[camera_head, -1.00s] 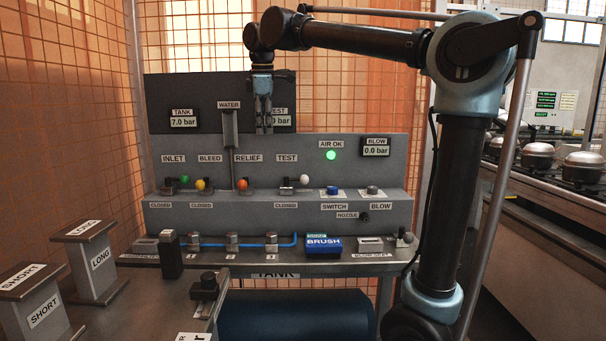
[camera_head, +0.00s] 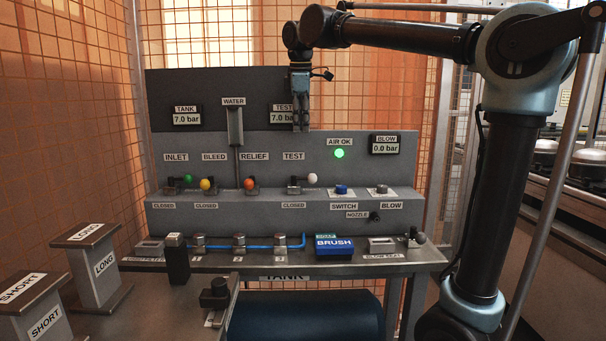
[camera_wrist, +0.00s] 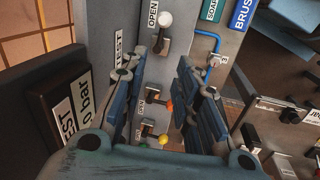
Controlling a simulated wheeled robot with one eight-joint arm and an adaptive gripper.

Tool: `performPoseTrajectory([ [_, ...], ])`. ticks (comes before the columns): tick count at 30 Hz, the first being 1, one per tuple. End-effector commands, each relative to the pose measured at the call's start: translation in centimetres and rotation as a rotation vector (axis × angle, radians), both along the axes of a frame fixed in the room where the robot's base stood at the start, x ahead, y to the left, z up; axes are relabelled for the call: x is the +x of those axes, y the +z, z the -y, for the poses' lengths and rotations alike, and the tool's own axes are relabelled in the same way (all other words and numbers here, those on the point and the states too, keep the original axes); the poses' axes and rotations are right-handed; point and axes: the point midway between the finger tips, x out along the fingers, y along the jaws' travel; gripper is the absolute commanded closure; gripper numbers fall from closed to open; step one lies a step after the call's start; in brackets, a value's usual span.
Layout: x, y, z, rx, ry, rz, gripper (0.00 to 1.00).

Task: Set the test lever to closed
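The test lever (camera_head: 299,181) is on the panel below the TEST label (camera_head: 293,156). Its arm points right and ends in a white ball knob (camera_head: 312,178). A CLOSED label (camera_head: 293,205) sits below it. My gripper (camera_head: 301,126) hangs pointing down, above the lever and in front of the TEST gauge (camera_head: 283,117), apart from the lever. In the wrist view my gripper (camera_wrist: 156,75) has its two fingers spread with nothing between them. The white knob (camera_wrist: 165,19) shows beyond the fingertips, beside an OPEN label (camera_wrist: 153,13).
The WATER column (camera_head: 235,126) rises left of my gripper. The BRUSH block (camera_head: 334,245) lies on the bench below.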

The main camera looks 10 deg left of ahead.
Motion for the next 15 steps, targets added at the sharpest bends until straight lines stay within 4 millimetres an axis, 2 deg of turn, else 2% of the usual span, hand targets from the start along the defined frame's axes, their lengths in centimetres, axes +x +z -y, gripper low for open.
performPoseTrajectory([
  [5,0.4,-2.3,-0.1,0.0,0.0,0.0,0.71],
  [15,1.6,-8.2,-0.3,0.0,0.0,0.0,0.71],
])
